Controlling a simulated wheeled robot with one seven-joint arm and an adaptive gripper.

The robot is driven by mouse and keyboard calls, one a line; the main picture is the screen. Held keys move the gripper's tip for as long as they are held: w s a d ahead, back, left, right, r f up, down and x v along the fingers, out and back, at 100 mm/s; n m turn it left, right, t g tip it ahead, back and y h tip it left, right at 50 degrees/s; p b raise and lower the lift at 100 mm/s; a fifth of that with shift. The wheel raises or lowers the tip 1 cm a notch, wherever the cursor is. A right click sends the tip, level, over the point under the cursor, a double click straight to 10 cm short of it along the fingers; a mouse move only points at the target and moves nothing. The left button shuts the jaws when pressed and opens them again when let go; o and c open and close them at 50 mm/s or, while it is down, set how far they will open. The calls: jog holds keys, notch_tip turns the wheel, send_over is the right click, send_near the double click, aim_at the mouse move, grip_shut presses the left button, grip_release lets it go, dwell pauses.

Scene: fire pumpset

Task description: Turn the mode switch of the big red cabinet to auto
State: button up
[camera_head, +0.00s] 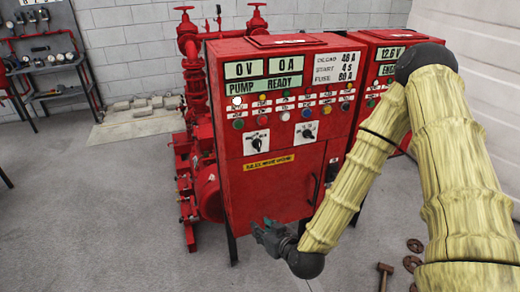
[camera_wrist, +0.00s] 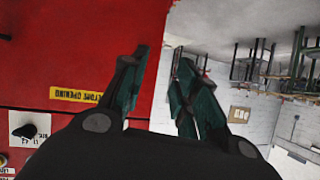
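The big red cabinet (camera_head: 300,175) stands in the middle of the head view, with displays, lamps and buttons. Its front has two black rotary knobs on white plates: a left knob (camera_head: 257,143) and a right knob (camera_head: 307,134). Their lettering is too small to read, so I cannot tell which is the mode switch. My gripper (camera_head: 265,232) is low in front of the cabinet, below the knobs. The wrist view is turned over and shows my gripper (camera_wrist: 160,75) open and empty, with one black knob (camera_wrist: 24,131) at the lower left.
A yellow label (camera_head: 268,162) and a dark door handle are on the cabinet front. A second red cabinet (camera_head: 385,65) stands behind at right. Red pump pipework (camera_head: 190,75) is on the left. A hammer (camera_head: 384,272) and rusty rings lie on the floor. The left floor is open.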

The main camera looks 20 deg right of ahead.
aim_at(259, 147)
jog(key=w+d+r+m+t+h, duration=0.1)
jog(key=w+d+r+t, duration=0.25)
jog(key=r, duration=0.55)
jog(key=w+d+r+t+h, duration=0.1)
jog(key=w+d+r+t, duration=0.2)
jog(key=r, duration=0.5)
jog(key=shift+g, duration=0.25)
jog(key=w+p, duration=0.1)
jog(key=w, duration=0.2)
jog(key=w+a+p, duration=0.1)
jog(key=w, duration=0.3)
jog(key=w+p, duration=0.2)
jog(key=w, duration=0.2)
jog(key=shift+w+a+r, duration=0.1)
jog(key=shift+w+a, duration=0.15)
jog(key=shift+a, duration=0.1)
jog(key=shift+c, duration=0.2)
grip_shut()
